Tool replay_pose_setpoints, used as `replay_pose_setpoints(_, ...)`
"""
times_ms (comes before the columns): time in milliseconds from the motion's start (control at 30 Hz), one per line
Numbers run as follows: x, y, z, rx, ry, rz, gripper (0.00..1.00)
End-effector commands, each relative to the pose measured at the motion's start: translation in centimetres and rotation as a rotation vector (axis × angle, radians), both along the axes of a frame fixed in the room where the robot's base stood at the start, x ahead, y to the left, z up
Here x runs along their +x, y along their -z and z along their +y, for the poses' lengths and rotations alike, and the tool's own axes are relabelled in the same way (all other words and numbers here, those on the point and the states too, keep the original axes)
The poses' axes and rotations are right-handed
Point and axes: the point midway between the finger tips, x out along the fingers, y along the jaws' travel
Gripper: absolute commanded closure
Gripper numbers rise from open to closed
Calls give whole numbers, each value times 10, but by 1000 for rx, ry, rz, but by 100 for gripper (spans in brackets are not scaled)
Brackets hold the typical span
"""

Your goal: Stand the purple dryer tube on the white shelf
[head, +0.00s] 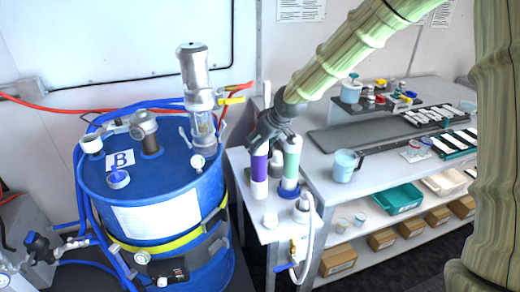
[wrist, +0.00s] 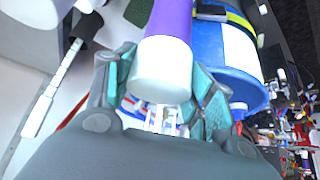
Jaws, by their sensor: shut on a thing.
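The purple dryer tube (head: 259,167) has white ends and hangs upright from my gripper (head: 268,134). In the wrist view the tube (wrist: 172,18) shows its white end cap (wrist: 161,74) between the teal finger pads of my gripper (wrist: 165,95), which is shut on it. The white shelf (head: 271,234) is the small surface between the blue drum and the bench. The tube's lower end is over the shelf; I cannot tell whether it touches.
A green tube (head: 292,160) stands in a blue ring close to the right of the purple one. A small bottle with a white hose (head: 302,207) is at the shelf's right edge. The blue drum (head: 160,195) stands left. The shelf's front part is mostly clear.

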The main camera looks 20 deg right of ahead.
Motion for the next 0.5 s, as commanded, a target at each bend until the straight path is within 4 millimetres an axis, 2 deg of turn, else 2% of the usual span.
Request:
replay_pose_setpoints(67, 5, -1, -4, 1, 2, 0, 100)
replay_pose_setpoints(500, 3, 35, -3, 0, 0, 0, 100)
